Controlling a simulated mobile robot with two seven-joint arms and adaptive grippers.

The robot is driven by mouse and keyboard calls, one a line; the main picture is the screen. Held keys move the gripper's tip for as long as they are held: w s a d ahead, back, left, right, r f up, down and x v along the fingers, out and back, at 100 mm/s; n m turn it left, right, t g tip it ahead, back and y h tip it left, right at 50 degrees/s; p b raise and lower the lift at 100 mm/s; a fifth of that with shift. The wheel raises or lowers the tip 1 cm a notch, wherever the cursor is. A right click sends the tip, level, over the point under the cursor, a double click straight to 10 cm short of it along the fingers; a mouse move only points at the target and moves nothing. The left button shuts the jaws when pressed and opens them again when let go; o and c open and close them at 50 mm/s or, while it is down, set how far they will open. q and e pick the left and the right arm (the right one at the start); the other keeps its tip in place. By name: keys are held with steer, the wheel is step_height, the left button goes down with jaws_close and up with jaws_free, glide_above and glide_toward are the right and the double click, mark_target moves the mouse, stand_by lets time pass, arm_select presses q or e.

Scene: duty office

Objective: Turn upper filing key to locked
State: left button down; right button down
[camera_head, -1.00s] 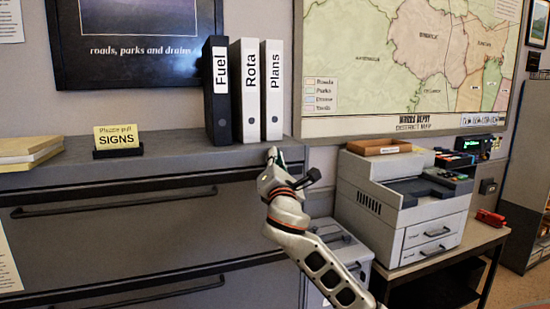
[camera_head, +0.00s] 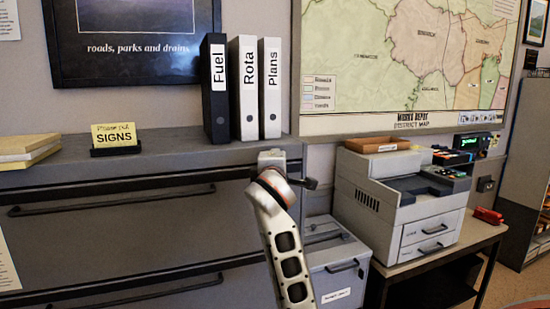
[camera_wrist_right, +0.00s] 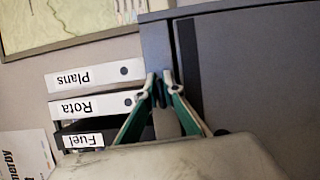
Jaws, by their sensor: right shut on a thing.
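The grey filing cabinet (camera_head: 120,222) fills the left of the head view, with long dark handles on its drawers. My right gripper (camera_head: 271,157) is at its upper right front corner, just under the top edge. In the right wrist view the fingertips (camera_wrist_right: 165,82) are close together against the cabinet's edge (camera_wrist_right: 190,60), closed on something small. The upper filing key itself is hidden by the fingers, so I cannot see which way it points. My left gripper is out of view.
Binders marked Fuel (camera_head: 215,88), Rota (camera_head: 243,88) and Plans (camera_head: 270,88) stand on the cabinet just above my gripper. A signs holder (camera_head: 115,139) is further left. A printer (camera_head: 402,205) on a table stands to the right, beyond a low grey box (camera_head: 335,262).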

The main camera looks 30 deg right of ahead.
steer(key=shift+m, duration=0.4)
steer(key=c, duration=2.2)
jaws_free()
steer(key=v, duration=1.2)
steer(key=shift+r, duration=0.1)
